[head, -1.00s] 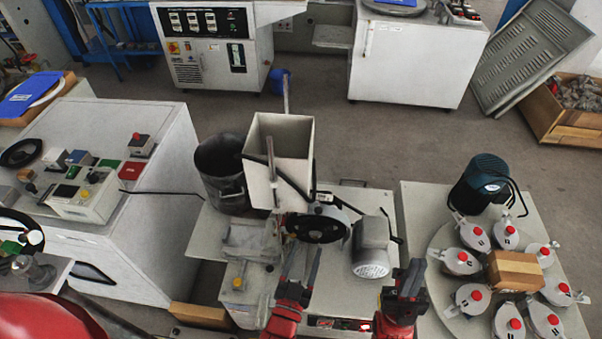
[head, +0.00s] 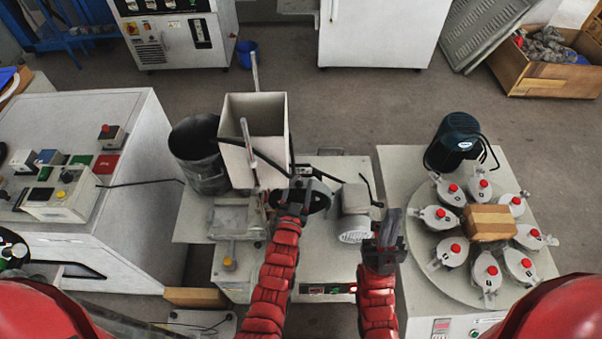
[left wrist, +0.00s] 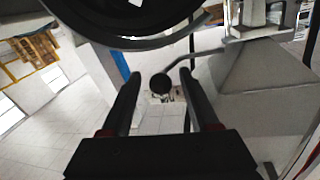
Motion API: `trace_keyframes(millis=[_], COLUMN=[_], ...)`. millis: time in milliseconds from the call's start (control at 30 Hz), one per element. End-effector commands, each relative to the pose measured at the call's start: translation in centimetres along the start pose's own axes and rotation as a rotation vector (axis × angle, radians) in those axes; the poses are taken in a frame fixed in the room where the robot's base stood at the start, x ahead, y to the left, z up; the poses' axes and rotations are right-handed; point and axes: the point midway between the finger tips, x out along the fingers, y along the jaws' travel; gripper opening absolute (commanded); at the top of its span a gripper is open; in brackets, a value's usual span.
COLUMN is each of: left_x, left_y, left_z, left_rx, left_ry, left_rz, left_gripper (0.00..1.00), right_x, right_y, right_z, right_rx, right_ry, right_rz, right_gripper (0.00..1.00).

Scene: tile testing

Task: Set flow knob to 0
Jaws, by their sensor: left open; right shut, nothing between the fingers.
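The testing machine has a grey hopper (head: 254,125) and a black wheel (head: 320,202). My left gripper (head: 302,184) is open in front of the wheel, just right of the hopper, and partly hides it. In the left wrist view its fingers (left wrist: 160,82) are spread. A small round black knob (left wrist: 160,84) on a bent rod shows between the fingertips; I cannot tell its distance or any marking, nor whether it is the flow knob. The wheel's dark rim (left wrist: 135,35) is above the fingers. My right gripper (head: 390,222) is shut and empty, right of the grey motor (head: 355,213).
A dark bucket (head: 200,160) stands left of the hopper. A round platform (head: 425,230) with several red-capped pots and a cardboard box (head: 490,222) is at the right. A white control cabinet (head: 135,215) stands at the left.

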Motion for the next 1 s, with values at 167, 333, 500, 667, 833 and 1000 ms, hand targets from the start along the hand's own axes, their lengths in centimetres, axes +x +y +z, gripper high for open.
trace_keyframes(millis=[167, 333, 500, 667, 833, 1000], left_x=[2.3, 3.1, 3.3, 3.3, 3.2, 3.2], left_y=[0.0, 0.0, 0.0, 0.0, 0.0, 0.0], left_z=[-0.1, 0.0, 0.0, 0.0, 0.0, 0.0], left_rx=[0.0, 0.0, 0.001, 0.001, 0.001, 0.0], left_ry=[0.001, 0.001, 0.001, 0.001, 0.0, -0.001], left_rz=[-0.001, 0.0, 0.0, 0.0, 0.0, 0.001], left_gripper=[0.61, 0.61, 0.61, 0.54, 0.23, 0.0], right_x=[0.3, 0.4, 0.4, 0.4, 0.4, 0.4], right_y=[0.0, 0.0, 0.0, 0.0, 0.0, 0.0], right_z=[-0.1, -0.1, -0.1, -0.1, -0.1, -0.1], right_rx=[0.0, 0.0, 0.0, 0.0, 0.0, 0.0], right_ry=[0.0, 0.0, 0.0, 0.0, 0.0, 0.0], right_rz=[0.0, 0.0, 0.0, 0.0, 0.0, 0.0], right_gripper=[0.0, 0.0, 0.0, 0.0, 0.0, 0.0])
